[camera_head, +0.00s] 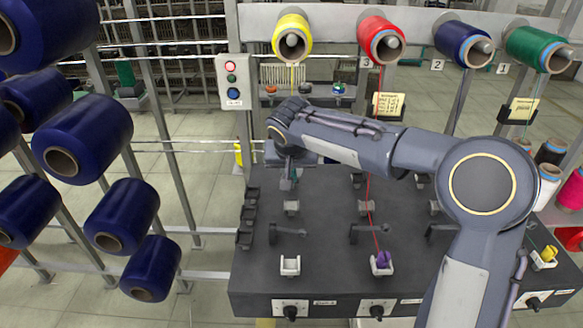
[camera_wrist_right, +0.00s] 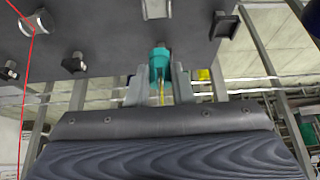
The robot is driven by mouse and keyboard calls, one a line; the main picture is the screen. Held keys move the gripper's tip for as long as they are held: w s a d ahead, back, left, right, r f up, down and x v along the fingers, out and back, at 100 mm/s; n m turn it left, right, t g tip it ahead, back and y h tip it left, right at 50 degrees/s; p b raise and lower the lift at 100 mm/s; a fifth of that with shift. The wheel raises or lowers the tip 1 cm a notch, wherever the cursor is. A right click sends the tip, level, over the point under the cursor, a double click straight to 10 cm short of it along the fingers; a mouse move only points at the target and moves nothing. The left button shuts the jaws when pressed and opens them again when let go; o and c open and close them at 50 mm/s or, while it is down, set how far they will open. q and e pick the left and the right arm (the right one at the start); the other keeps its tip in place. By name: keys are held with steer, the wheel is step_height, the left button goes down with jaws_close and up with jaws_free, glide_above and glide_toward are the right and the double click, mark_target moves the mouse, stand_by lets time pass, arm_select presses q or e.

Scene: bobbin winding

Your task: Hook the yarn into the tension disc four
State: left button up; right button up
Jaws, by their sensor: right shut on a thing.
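The yellow yarn spool (camera_head: 292,36) is on the rail at the upper left, and a short length of its yellow yarn (camera_head: 292,78) hangs below it. My right gripper (camera_head: 287,180) is over the left part of the dark machine panel (camera_head: 330,280). In the right wrist view its fingers (camera_wrist_right: 158,88) are shut on a teal piece (camera_wrist_right: 160,62) with yellow yarn (camera_wrist_right: 162,94) beside it. A light grey fitting (camera_head: 291,207) sits on the panel just below the gripper; I cannot tell which fitting is tension disc four. My left gripper is not in view.
Red yarn (camera_head: 369,195) runs from the red spool (camera_head: 381,40) to a purple piece (camera_head: 383,260) in a white holder. An empty white holder (camera_head: 290,265) is at the front left. Dark arms (camera_head: 367,233) stick up from the panel. Large blue spools (camera_head: 82,140) fill the left side.

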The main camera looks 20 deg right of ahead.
step_height(320, 180, down, 4)
steer(key=shift+s+f+b, duration=0.15)
steer(key=shift+b, duration=1.1)
steer(key=shift+f+b, duration=1.75)
steer(key=shift+f, duration=0.2)
steer(key=shift+r, duration=0.1)
steer(key=shift+a, duration=0.1)
steer(key=shift+s, duration=0.35)
steer(key=shift+s+a+r+b, duration=0.1)
steer(key=shift+s+a+b, duration=0.1)
steer(key=shift+s+b, duration=0.35)
steer(key=shift+s+a+f+b, duration=0.1)
steer(key=shift+s+a+b, duration=0.2)
steer(key=shift+s, duration=0.5)
steer(key=shift+s+a+r+b, duration=0.15)
steer(key=shift+s+b, duration=0.25)
steer(key=shift+s, duration=0.3)
